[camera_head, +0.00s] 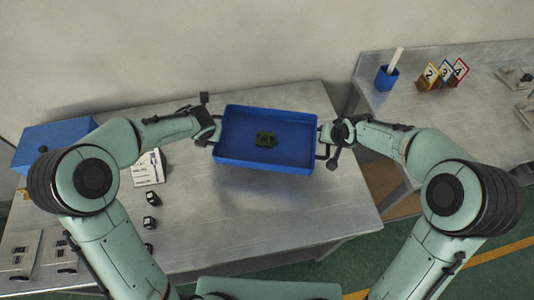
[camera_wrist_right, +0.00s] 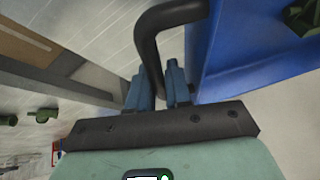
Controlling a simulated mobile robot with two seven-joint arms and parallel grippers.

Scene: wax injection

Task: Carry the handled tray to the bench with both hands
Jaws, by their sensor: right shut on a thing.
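The blue handled tray (camera_head: 230,164) is level over the back of the metal table, with a small dark green part (camera_head: 265,139) inside it. It also shows at the upper right of the right wrist view (camera_wrist_right: 235,60), with its dark curved handle (camera_wrist_right: 150,40). My right gripper (camera_head: 331,133) is shut on the tray's right handle; its two fingers (camera_wrist_right: 160,85) sit either side of the bar. My left gripper (camera_head: 213,132) is at the left handle, but its fingers are too small to tell whether they are closed. I cannot tell whether the tray touches the table.
The metal table (camera_head: 270,215) is clear in front of the tray. A blue box (camera_head: 52,138), a printed card (camera_head: 148,168) and several small black items (camera_head: 151,199) lie left. A second bench (camera_head: 430,120) at right holds a blue cup (camera_head: 386,78) and numbered cards (camera_head: 443,73).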

